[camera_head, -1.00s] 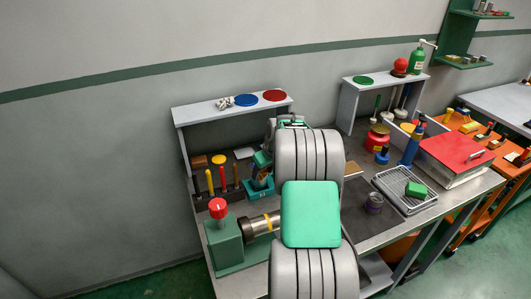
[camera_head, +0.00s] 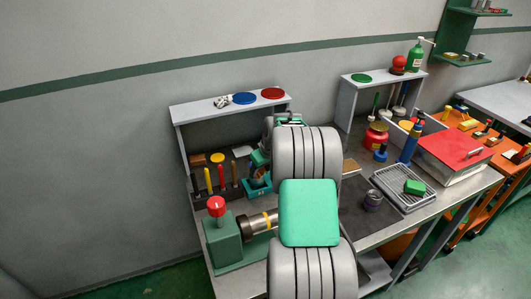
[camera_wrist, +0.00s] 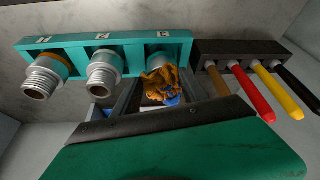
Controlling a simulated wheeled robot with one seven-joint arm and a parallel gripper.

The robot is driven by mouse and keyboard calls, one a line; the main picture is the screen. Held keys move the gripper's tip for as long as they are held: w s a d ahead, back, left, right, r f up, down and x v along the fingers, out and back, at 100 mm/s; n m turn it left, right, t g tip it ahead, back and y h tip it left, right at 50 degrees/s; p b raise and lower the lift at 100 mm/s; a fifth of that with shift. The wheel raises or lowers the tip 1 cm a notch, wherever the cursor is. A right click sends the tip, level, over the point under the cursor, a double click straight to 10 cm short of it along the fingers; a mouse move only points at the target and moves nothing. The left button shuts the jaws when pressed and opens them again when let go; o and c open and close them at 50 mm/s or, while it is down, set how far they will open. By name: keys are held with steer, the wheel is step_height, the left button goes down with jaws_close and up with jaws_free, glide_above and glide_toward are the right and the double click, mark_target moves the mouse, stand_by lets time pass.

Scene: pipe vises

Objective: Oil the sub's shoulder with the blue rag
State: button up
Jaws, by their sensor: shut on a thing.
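In the wrist view my gripper (camera_wrist: 157,100) is shut on a crumpled rag (camera_wrist: 160,84), mostly orange-brown with a blue patch at its lower side. The rag is right in front of the rightmost threaded sub (camera_wrist: 160,58) in the teal rack and covers its lower part; whether they touch is unclear. The middle sub (camera_wrist: 104,72) and the left sub (camera_wrist: 42,78) are grey with threaded ends; the left one has an orange band. In the head view the teal rack (camera_head: 257,189) shows partly, and my arm hides the rag.
Handled tools (camera_wrist: 255,92) stand in a dark holder right of the rack. A green vise (camera_head: 223,243) with a red knob holds a pipe (camera_head: 256,224) at the bench's left. A shelf (camera_head: 180,113) carries a blue disc (camera_head: 244,98), a red disc (camera_head: 272,94) and a spotted white rag (camera_head: 222,102).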

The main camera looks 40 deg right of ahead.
steer(key=a, duration=0.2)
steer(key=shift+w+a+b, duration=0.25)
steer(key=shift+a+b, duration=0.05)
steer(key=shift+a, duration=0.05)
steer(key=shift+r+p, duration=2)
steer(key=shift+r, duration=2.05)
steer(key=shift+d, duration=0.1)
